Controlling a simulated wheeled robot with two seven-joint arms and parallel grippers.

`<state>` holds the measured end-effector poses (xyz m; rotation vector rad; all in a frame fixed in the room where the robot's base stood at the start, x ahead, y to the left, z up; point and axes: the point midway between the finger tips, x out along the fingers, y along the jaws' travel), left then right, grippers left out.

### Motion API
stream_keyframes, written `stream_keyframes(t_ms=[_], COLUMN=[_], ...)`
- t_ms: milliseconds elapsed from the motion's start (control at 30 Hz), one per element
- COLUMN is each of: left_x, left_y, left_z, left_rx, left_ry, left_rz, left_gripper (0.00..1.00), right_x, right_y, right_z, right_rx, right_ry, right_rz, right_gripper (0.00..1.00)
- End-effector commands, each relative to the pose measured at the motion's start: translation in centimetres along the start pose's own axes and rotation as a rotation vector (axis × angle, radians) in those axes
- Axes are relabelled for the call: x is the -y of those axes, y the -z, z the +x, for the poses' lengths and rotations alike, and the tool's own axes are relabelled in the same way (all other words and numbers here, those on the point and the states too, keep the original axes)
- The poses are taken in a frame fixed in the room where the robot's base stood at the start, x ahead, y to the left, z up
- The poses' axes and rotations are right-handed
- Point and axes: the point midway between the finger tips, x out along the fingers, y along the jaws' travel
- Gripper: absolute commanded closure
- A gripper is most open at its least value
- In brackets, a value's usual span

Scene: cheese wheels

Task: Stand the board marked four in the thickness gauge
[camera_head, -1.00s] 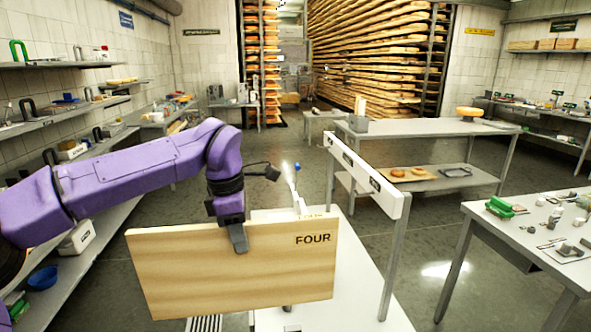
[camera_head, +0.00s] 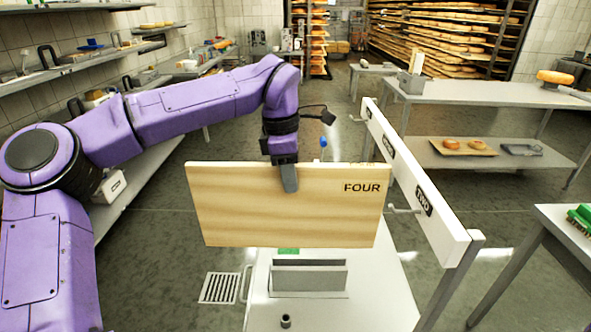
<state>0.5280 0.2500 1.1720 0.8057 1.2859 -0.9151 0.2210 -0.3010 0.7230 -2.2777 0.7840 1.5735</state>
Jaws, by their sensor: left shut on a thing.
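My left gripper (camera_head: 288,180) is shut on the top edge of the wooden board (camera_head: 270,215), a pale plank marked FOUR at its upper right. The board hangs upright, broad face toward me, above a white table (camera_head: 375,305). Below it on the table is a low grey holder with upright plates (camera_head: 308,278), which looks like the thickness gauge. The board appears clear of the holder; its height above it is hard to judge. The holder's far parts are partly hidden behind the board. My right gripper is not in view.
A white rail (camera_head: 425,195) with pegs and labels, one reading TWO, stands just right of the board. A small dark peg (camera_head: 286,321) is at the table front. A floor grate (camera_head: 220,288) lies to the left. A side table (camera_head: 560,235) stands at right.

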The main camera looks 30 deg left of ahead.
Motion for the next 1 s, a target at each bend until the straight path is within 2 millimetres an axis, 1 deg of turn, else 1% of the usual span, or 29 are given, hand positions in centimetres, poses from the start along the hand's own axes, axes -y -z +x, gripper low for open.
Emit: stream_keyframes(t_ms=[33, 433, 533, 1000], left_x=[0.0, 0.0, 0.0, 0.0], left_y=[0.1, 0.8, 0.9, 1.4], left_z=[0.5, 4.3, 5.1, 10.0], left_rx=[0.002, 0.003, 0.002, 0.002], left_ry=[-0.002, -0.002, -0.002, -0.002], left_rz=[-0.002, -0.005, -0.004, -0.003], left_gripper=[1.0, 1.0, 1.0, 1.0], right_x=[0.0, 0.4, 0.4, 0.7], right_y=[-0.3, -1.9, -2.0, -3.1], right_z=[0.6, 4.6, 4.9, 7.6], right_rx=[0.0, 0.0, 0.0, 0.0], right_ry=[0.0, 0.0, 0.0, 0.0], right_rz=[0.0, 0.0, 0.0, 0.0], right_gripper=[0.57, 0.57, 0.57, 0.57])
